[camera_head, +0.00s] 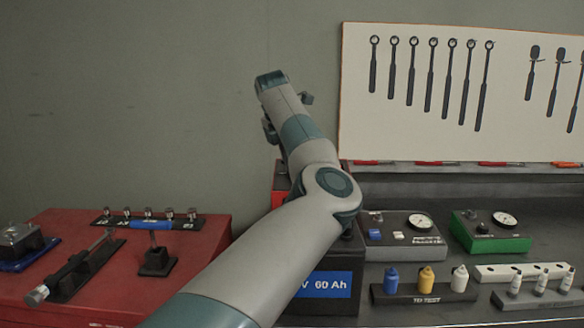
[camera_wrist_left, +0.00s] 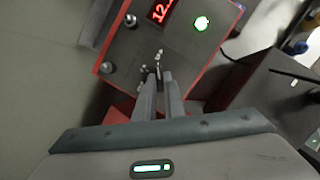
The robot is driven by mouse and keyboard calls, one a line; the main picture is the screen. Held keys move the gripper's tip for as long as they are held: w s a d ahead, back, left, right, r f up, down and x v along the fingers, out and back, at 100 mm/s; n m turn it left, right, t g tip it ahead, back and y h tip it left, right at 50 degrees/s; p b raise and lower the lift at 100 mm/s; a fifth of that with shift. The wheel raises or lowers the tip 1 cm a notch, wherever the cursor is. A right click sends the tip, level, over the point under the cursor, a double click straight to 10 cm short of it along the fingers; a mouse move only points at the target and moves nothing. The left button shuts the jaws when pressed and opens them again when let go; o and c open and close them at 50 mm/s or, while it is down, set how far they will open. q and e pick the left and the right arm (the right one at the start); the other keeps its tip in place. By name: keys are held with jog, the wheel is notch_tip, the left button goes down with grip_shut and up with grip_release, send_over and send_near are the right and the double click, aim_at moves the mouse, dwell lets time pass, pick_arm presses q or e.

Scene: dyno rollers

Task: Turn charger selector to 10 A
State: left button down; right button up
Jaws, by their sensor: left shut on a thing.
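The charger (camera_wrist_left: 130,45) shows in the left wrist view as a dark panel with red edges. It carries a red lit display (camera_wrist_left: 160,10) whose visible part reads "12", a green lit round button (camera_wrist_left: 201,23) and metal knobs at its left side. My left gripper (camera_wrist_left: 158,75) is at the panel face, its fingers nearly together on the small selector (camera_wrist_left: 158,57), which is mostly hidden between the tips. The selector's setting cannot be read. In the head view my left arm covers most of the charger; only a red part (camera_head: 281,182) shows. My right gripper is not in view.
A battery marked 60 Ah (camera_head: 325,285) stands below my arm. A red cabinet (camera_head: 200,262) with tools is at the left. Two gauge boxes, a grey one (camera_head: 405,240) and a green one (camera_head: 490,235), and small bottles stand on the right bench. A tool board (camera_head: 455,145) hangs behind.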

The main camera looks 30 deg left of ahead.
pick_arm(q)
jog(key=c, duration=1.8)
grip_release()
jog(key=shift+c, duration=0.2)
